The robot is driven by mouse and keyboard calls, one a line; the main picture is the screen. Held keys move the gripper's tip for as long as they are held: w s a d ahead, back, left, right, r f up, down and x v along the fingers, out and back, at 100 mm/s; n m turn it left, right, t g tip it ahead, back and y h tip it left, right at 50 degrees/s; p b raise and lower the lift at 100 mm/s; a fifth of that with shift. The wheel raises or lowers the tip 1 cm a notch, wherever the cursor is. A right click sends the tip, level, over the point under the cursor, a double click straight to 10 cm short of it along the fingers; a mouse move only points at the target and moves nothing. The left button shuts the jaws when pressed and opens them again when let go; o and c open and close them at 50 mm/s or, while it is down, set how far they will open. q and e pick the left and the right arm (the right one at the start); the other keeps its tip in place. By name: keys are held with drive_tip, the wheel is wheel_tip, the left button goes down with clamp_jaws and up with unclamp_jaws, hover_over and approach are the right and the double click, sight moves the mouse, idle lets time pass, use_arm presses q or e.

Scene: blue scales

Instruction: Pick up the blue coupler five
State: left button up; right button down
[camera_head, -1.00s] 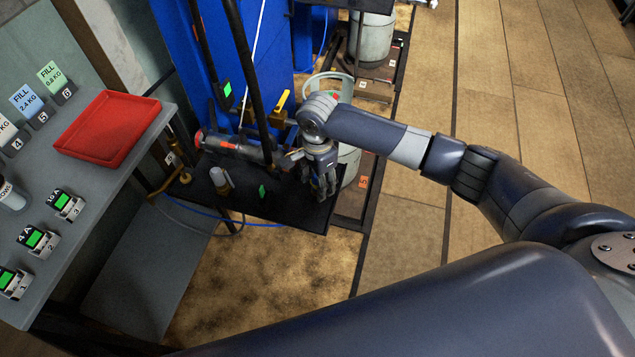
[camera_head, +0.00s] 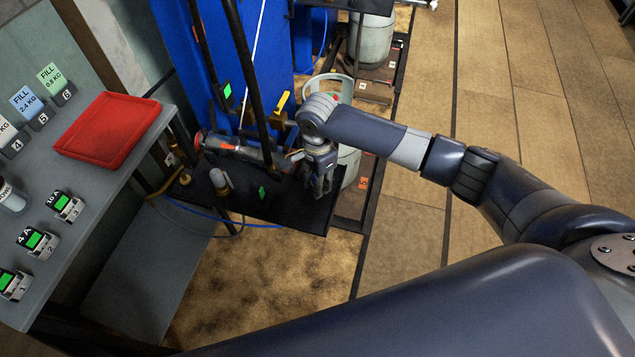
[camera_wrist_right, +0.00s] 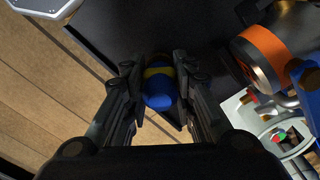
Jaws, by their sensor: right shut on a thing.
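My right gripper (camera_head: 320,185) points down over the right part of the dark shelf in the head view. In the right wrist view, its two fingers (camera_wrist_right: 163,100) are closed on the sides of a small blue coupler (camera_wrist_right: 159,92) with a yellow band. The coupler lies between the fingers, over the dark shelf surface (camera_wrist_right: 195,30). In the head view the coupler is hidden by the gripper. I cannot read a number on it. My left gripper does not show.
A cylinder with orange (camera_wrist_right: 262,50) is right of the fingers in the wrist view. On the dark shelf (camera_head: 290,208) stands a white-topped fitting (camera_head: 220,182). A blue column (camera_head: 180,60) rises behind. A red tray (camera_head: 108,128) sits on the grey bench. Open floor lies right.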

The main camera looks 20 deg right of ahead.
drive_tip(key=r, duration=0.2)
drive_tip(key=s, duration=0.1)
drive_tip(key=shift+a+r, duration=0.25)
drive_tip(key=shift+r, duration=0.15)
drive_tip(key=s+a+r, duration=0.1)
drive_tip(key=s+a, duration=0.2)
drive_tip(key=s, duration=0.4)
drive_tip(key=s+a+r, duration=0.1)
drive_tip(key=s+a, duration=0.2)
drive_tip(key=s, duration=0.4)
drive_tip(key=w+d+r+n, duration=0.1)
drive_tip(key=d+r+n, duration=0.9)
drive_tip(key=r+n, duration=0.4)
drive_tip(key=shift+d+r+b, duration=0.3)
drive_tip(key=shift+r, duration=0.4)
